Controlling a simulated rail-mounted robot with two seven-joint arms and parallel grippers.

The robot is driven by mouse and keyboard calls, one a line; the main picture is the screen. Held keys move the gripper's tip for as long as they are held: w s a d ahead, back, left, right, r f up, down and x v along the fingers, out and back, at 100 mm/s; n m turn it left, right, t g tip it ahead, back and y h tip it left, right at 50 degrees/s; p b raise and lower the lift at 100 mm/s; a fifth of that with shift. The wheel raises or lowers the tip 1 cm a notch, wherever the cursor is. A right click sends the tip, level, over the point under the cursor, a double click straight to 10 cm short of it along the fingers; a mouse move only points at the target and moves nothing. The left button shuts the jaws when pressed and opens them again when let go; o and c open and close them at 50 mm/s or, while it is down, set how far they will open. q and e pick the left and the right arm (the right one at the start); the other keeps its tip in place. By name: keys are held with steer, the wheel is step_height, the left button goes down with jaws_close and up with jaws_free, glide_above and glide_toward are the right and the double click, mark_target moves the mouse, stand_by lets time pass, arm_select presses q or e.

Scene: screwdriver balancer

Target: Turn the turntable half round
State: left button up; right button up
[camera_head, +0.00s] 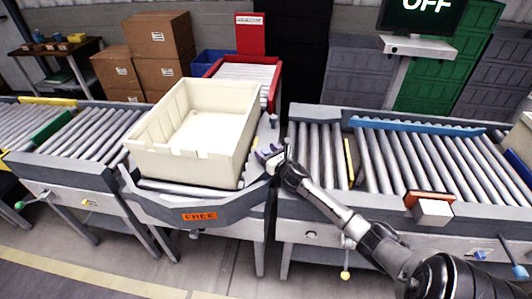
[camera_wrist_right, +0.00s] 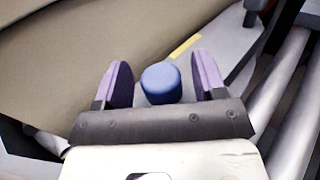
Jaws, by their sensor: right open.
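The turntable (camera_head: 190,205) is the grey middle section of the conveyor, with an orange label on its front. A large cream bin (camera_head: 165,155) sits on it. My right gripper (camera_head: 268,155) is at the turntable's right side, close to the bin's right wall. In the right wrist view, its two purple-padded fingers (camera_wrist_right: 161,85) are open on either side of a blue round knob (camera_wrist_right: 161,82). A gap shows between the knob and each finger. I cannot tell the knob clearly in the head view. My left gripper is not in view.
Roller conveyors stand on the left (camera_head: 85,135) and right (camera_head: 400,160) of the turntable. A red-sided conveyor (camera_head: 245,72) runs behind it. Cardboard boxes (camera_head: 155,35) are stacked at the back left. A screen reading OFF (camera_head: 425,12) stands at the back right.

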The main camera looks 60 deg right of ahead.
steer(key=shift+w+d, duration=0.1)
steer(key=shift+w, duration=0.1)
steer(key=shift+c, duration=0.2)
jaws_close()
steer(key=shift+d, duration=0.1)
stand_by(0.3)
